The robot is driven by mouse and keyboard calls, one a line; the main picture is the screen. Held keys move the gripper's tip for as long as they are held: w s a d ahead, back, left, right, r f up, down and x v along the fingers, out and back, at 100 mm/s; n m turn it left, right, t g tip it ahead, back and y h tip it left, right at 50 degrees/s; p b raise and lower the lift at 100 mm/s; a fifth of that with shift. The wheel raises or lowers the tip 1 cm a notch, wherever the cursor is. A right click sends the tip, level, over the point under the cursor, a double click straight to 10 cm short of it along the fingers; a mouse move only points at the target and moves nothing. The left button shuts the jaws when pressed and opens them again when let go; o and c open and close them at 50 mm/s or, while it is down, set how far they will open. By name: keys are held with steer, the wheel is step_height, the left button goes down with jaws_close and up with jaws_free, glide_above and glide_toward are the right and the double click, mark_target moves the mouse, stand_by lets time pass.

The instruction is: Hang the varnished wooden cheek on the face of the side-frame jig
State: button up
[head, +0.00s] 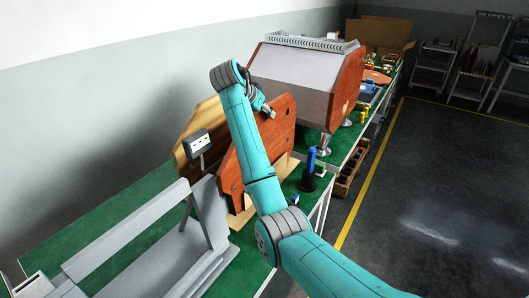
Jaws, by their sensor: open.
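The varnished wooden cheek (283,130) is a reddish-brown curved panel. It stands upright in front of the pale wooden side-frame jig (187,123), overlapping its face. My arm crosses in front and hides the middle of both. I cannot tell whether the cheek touches the jig's face or how it is supported. My gripper (268,111) is open at the upper part of the cheek, close to its face and top edge. Whether the fingers touch the cheek is too small to tell.
A grey espresso machine body (290,80) with a reddish wooden side stands behind. A black-and-blue tool (308,170) stands on the green bench (130,205) right of the cheek. A grey metal frame (150,232) fills the front left. The floor (440,190) at right is clear.

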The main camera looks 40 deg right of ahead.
steer(key=shift+w+d+f, duration=0.1)
steer(key=shift+d+f, duration=0.25)
steer(key=shift+f, duration=0.05)
jaws_close()
steer(key=shift+r, duration=0.15)
steer(key=shift+r, duration=0.1)
